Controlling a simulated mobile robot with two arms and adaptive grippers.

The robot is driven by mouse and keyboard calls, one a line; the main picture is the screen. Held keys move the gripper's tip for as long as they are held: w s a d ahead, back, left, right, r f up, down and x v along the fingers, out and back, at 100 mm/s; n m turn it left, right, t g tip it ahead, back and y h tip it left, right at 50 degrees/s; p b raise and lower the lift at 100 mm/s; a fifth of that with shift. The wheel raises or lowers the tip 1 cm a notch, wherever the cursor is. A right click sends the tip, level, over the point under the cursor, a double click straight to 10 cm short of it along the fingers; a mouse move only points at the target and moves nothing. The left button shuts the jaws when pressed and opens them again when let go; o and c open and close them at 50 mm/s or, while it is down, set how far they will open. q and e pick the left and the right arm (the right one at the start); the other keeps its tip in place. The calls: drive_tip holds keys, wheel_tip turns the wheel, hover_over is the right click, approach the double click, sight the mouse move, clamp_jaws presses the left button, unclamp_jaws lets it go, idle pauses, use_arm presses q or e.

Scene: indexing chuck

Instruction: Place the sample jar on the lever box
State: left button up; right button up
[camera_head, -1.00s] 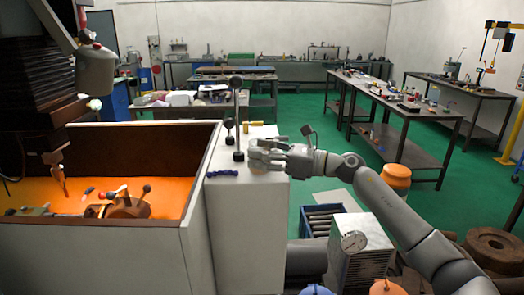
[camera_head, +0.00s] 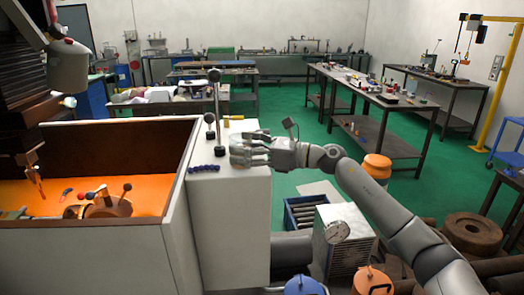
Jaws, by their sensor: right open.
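The lever box (camera_head: 228,225) is the white cabinet at the right end of the machine enclosure. Upright levers with dark ball knobs (camera_head: 214,76) stand on its top. My right gripper (camera_head: 236,150) reaches in from the right, low over the box top and just right of the levers. It is open. I cannot make out a sample jar at its fingers; they are small and partly overlap one another. My left gripper is not in view.
A dark blue beaded hose (camera_head: 204,168) and a small yellow item (camera_head: 233,117) lie on the box top. The enclosure (camera_head: 90,245) with its orange tray is at left. An orange container (camera_head: 376,167) and a blue crate (camera_head: 302,213) stand right of the box.

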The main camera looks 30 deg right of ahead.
drive_tip(key=b+v, duration=0.6)
drive_tip(key=v, duration=0.5)
drive_tip(key=shift+s+d, duration=0.2)
drive_tip(key=shift+s, duration=0.1)
